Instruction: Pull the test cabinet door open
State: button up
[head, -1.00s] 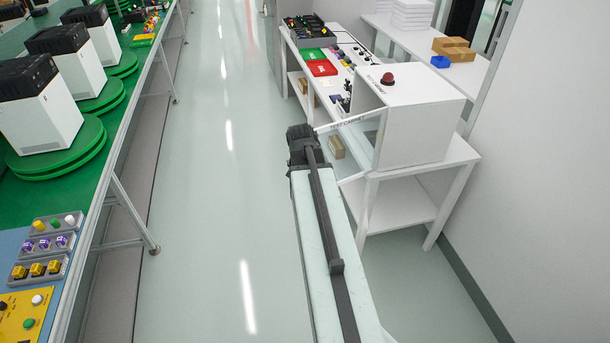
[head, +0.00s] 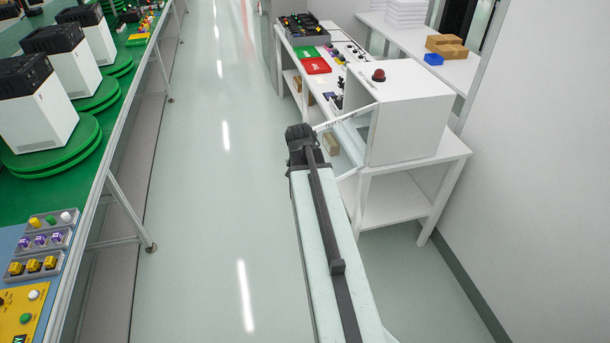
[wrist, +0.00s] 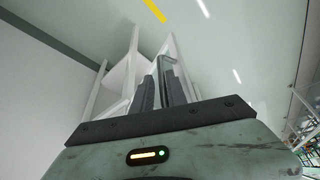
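The white test cabinet (head: 415,120) stands on a white table at the right, with a red button (head: 378,75) on top. Its white-framed, see-through door (head: 352,133) stands ajar, its free edge swung out over the aisle. My gripper (head: 300,133) is at that free edge. In the wrist view, the two dark fingers of my gripper (wrist: 160,92) stand close on either side of a thin grey handle (wrist: 167,62), and the white door frame (wrist: 182,65) shows behind. The fingers seem shut on the handle; the exact contact is partly hidden.
A green conveyor line (head: 92,165) with white units on turntables runs along the left. The aisle floor (head: 200,200) between is clear. A wall (head: 540,150) closes the right side. A table leg (head: 358,205) stands close to my arm.

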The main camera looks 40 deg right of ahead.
jog(key=shift+w+a, duration=0.1)
jog(key=shift+a+r+p, duration=0.15)
jog(key=shift+r+p, duration=0.3)
jog(key=p+v, duration=0.6)
jog(key=v, duration=0.1)
jog(key=shift+f, duration=0.1)
